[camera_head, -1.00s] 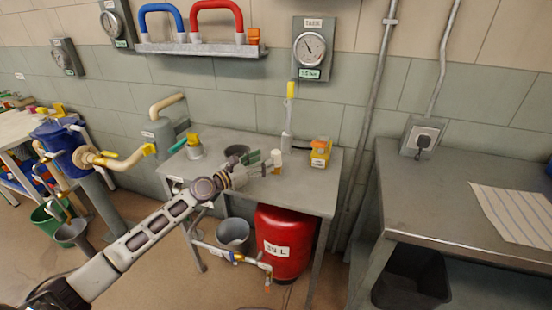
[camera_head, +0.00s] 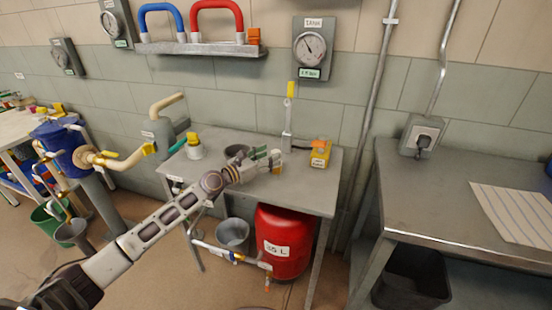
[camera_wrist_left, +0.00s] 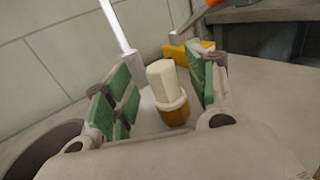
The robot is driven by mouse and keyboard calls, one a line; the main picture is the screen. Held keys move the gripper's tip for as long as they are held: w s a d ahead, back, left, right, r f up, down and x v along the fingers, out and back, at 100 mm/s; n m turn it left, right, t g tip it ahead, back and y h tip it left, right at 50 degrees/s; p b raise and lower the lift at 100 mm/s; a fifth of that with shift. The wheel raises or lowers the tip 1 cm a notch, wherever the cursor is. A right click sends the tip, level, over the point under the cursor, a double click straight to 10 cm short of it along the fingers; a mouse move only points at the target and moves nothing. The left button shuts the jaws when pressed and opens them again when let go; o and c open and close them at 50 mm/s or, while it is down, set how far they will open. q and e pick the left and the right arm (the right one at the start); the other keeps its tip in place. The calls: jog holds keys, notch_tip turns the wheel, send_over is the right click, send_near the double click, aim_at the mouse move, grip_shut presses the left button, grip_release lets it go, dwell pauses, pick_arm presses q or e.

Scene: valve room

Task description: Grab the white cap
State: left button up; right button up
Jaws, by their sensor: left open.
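The white cap (camera_wrist_left: 166,84) tops a small brown-orange bottle (camera_wrist_left: 175,117) that stands on the grey metal table (camera_head: 312,190). In the left wrist view the cap lies between the two green-padded fingers of my left gripper (camera_head: 270,161), with a gap on each side. The gripper is open and holds nothing. In the head view it reaches over the table from the left, and its fingers largely hide the cap and bottle. My right gripper is not in view.
A yellow box (camera_head: 320,154) stands right of the gripper. A white post with a yellow top (camera_head: 288,115) stands behind it. A dark round opening (camera_head: 236,151) and a yellow-topped container (camera_head: 194,147) are to the left. The table's front right is clear.

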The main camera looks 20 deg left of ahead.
pick_arm(q)
jog(key=shift+w+d, duration=0.35)
jog(key=shift+w, duration=0.15)
jog(key=shift+w+d, duration=0.2)
jog(key=shift+w, duration=0.15)
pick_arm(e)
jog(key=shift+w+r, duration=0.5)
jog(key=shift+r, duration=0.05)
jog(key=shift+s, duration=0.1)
pick_arm(q)
jog(key=shift+c, duration=0.9)
jog(key=c, duration=0.7)
jog(key=shift+c, duration=0.2)
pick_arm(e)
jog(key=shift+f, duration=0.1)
